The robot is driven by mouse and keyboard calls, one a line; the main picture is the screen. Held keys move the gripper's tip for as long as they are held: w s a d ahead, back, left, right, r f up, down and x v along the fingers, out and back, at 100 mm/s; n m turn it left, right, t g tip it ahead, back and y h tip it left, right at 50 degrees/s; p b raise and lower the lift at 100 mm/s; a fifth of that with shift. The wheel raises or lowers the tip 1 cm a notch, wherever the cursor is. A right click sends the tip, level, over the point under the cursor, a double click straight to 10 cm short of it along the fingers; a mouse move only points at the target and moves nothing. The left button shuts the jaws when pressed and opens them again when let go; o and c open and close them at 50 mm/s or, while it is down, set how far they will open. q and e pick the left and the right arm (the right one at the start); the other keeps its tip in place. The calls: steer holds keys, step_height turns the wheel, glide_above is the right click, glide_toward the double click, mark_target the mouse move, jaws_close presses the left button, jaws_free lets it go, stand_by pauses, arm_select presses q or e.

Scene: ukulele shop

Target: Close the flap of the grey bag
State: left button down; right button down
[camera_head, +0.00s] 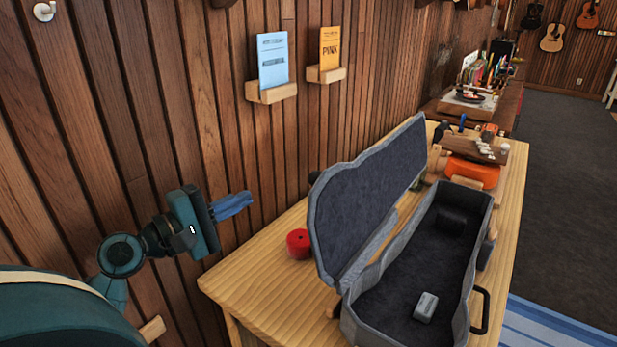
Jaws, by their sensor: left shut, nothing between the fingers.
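The grey bag (352,328) is a guitar-shaped case lying open on a wooden table. Its flap (365,195) stands raised on the left side, leaning back toward the wall, with its dark lining facing right. Inside the bag are a small light grey block (425,307) and a dark piece at the far end. My left gripper (250,198) is shut and empty, with blue fingers pointing right. In the picture it is left of the flap, near the wood wall, and apart from the flap. My right gripper is not in the view.
A red round object (299,243) sits on the wooden table (262,293) left of the flap. Two card holders (271,92) (326,73) are on the wall above. An orange object (471,172) and a wooden board stand behind the bag. Open floor lies to the right.

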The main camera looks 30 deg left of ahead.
arm_select(q)
steer(key=w+d+r+p, duration=0.2)
steer(key=w+d+p, duration=0.2)
steer(key=w+d, duration=0.2)
steer(key=shift+x, duration=1.45)
steer(key=shift+w+r, duration=0.1)
